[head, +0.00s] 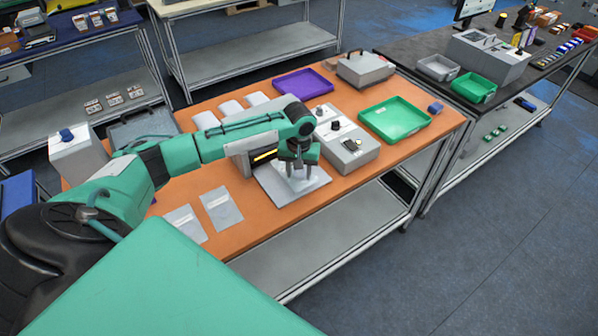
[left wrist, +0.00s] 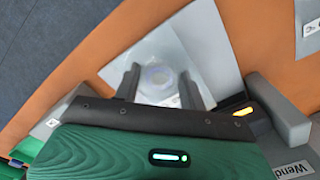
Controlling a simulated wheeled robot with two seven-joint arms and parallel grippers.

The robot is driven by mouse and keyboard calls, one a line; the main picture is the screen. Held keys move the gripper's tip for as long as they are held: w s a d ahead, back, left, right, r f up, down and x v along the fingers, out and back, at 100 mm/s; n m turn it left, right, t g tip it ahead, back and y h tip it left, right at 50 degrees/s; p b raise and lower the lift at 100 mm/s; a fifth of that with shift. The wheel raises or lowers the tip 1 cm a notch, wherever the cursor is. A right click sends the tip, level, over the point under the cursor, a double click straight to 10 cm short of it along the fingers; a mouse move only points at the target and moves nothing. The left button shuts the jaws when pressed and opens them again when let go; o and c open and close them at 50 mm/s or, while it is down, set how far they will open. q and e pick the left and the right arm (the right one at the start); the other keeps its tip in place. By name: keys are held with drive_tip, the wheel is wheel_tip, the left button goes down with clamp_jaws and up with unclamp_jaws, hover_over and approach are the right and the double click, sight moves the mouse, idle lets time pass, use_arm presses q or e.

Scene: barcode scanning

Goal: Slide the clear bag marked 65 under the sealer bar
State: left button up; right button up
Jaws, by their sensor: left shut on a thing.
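My left gripper (head: 298,176) is over a pale plate (head: 316,183) in front of the white sealer (head: 240,161), which has a yellow lit display. In the left wrist view the gripper's fingers (left wrist: 159,88) stand apart, with a clear bag (left wrist: 156,62) between them. The bag has a faint round shape in it and lies over the pale plate (left wrist: 208,40). It is hard to make out in the head view, and I cannot read a 65 on it. The sealer's grey arm (left wrist: 277,108) is right of the fingers. My right gripper is out of view.
Two flat labelled bags (head: 221,212) lie left on the orange table (head: 262,222). A grey device with knobs (head: 345,152) stands close right of the gripper. A green tray (head: 394,120), a purple tray (head: 303,84) and several white packets (head: 230,108) are farther back.

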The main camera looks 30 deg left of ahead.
use_arm(q)
drive_tip(key=shift+f+b, duration=1.5)
drive_tip(key=shift+b, duration=0.15)
drive_tip(key=shift+w+a+r+p, duration=0.1)
drive_tip(key=shift+a+r+p, duration=0.1)
drive_tip(key=shift+a+p, duration=0.1)
drive_tip(key=shift+w+a, duration=0.25)
drive_tip(key=shift+a, duration=0.3)
drive_tip(key=shift+w+a+f+p, duration=0.1)
drive_tip(key=shift+w+a+p, duration=0.15)
drive_tip(key=shift+a, duration=0.4)
drive_tip(key=shift+w+a+f+p, duration=0.1)
drive_tip(key=shift+w+a, duration=0.2)
drive_tip(key=shift+a, duration=0.35)
drive_tip(key=shift+w+a+f+p, duration=0.1)
drive_tip(key=shift+w+a+p, duration=0.15)
drive_tip(key=shift+a, duration=0.4)
drive_tip(key=o, duration=1.1)
